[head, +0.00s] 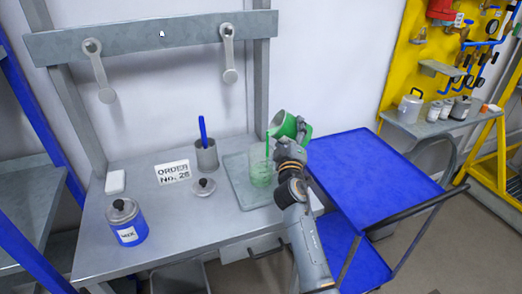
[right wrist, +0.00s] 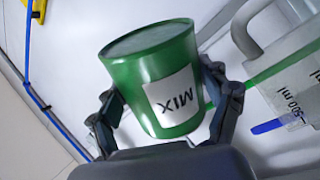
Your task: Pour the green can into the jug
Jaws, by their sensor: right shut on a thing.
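My right gripper (head: 290,147) is shut on the green can (head: 303,132) and holds it raised and tilted beside and above the jug. In the right wrist view the green can (right wrist: 150,85) sits between both fingers, its MIX label turned upside down. The clear jug (head: 261,172) stands upright on a grey plate on the bench, with green in its lower part. A thin green streak runs from the can's mouth down toward the jug. The jug's graduated wall also shows in the right wrist view (right wrist: 285,85). My left gripper is not in view.
A blue MIX can (head: 128,230) with its lid stands at the bench's left. A loose lid (head: 204,187), an order card (head: 172,173) and a grey cup (head: 206,158) with a blue stick stand left of the jug. A blue cart (head: 375,170) stands to the right.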

